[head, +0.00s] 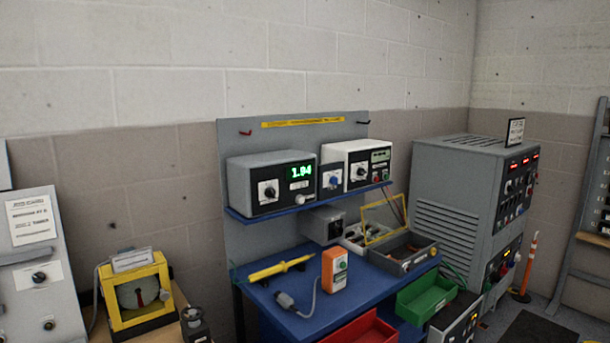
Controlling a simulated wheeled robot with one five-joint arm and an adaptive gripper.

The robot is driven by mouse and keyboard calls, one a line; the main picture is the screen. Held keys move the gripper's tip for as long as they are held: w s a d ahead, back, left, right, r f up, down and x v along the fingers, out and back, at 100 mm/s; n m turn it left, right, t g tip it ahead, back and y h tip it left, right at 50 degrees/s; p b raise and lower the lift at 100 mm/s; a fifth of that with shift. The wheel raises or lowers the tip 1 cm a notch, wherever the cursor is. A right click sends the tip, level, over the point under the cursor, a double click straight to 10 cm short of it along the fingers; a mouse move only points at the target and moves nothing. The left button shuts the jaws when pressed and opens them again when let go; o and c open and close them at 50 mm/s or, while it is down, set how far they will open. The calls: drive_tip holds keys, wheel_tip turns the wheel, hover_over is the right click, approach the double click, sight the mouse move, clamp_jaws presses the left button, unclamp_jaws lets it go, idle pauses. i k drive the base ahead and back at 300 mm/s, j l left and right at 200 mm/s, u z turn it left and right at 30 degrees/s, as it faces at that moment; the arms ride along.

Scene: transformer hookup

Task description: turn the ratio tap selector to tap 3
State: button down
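I see several rotary knobs, and the labels are too small to read, so I cannot tell which is the ratio tap selector. A grey instrument (272,182) with a green display reading about 1.94 stands on the blue shelf and has a dark knob (269,191) on a white plate. To its right, a small unit has a blue knob (333,181). A white-topped instrument (358,165) has another dark knob (360,173). A yellow-framed device (138,292) at the lower left has a round dial with a red part. My gripper is not in view.
The blue bench (352,304) holds a yellow probe (280,269), an orange handheld device (334,270), a plug with cable and an open case (403,256). Red and green bins sit at its front. A large grey cabinet (459,208) stands right, beside an orange post (528,265).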

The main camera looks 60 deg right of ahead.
sight(269, 192)
drive_tip(key=z, duration=2)
